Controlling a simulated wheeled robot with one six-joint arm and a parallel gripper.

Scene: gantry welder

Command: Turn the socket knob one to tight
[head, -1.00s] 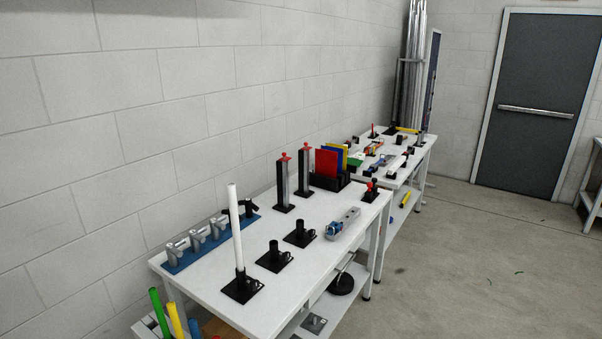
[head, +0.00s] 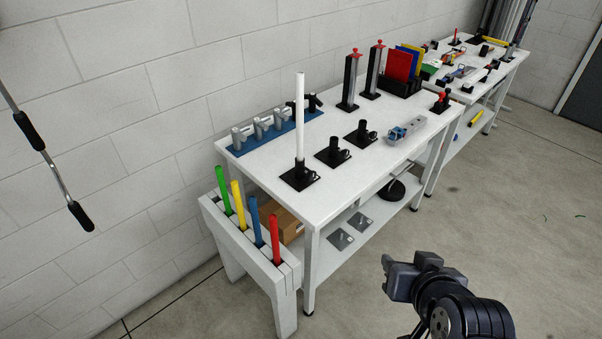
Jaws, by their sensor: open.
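Three black sockets on square base plates stand in a row on the white table (head: 265,180). The nearest socket (head: 299,178) holds an upright white rod (head: 300,115). The middle socket (head: 333,154) and the far socket (head: 362,134) look empty. Each has a small dark side part that may be its knob; how it is turned is too small to tell. No label shows which is number one. My gripper (head: 408,264) is open and empty, over the floor at the lower right, in front of the table and well apart from the sockets.
A blue rack (head: 238,147) with several grey fittings lies along the table's wall side. A white stand (head: 215,216) with coloured rods is at the table's near end. A grey-blue clamp-like device (head: 405,132) lies beyond the sockets.

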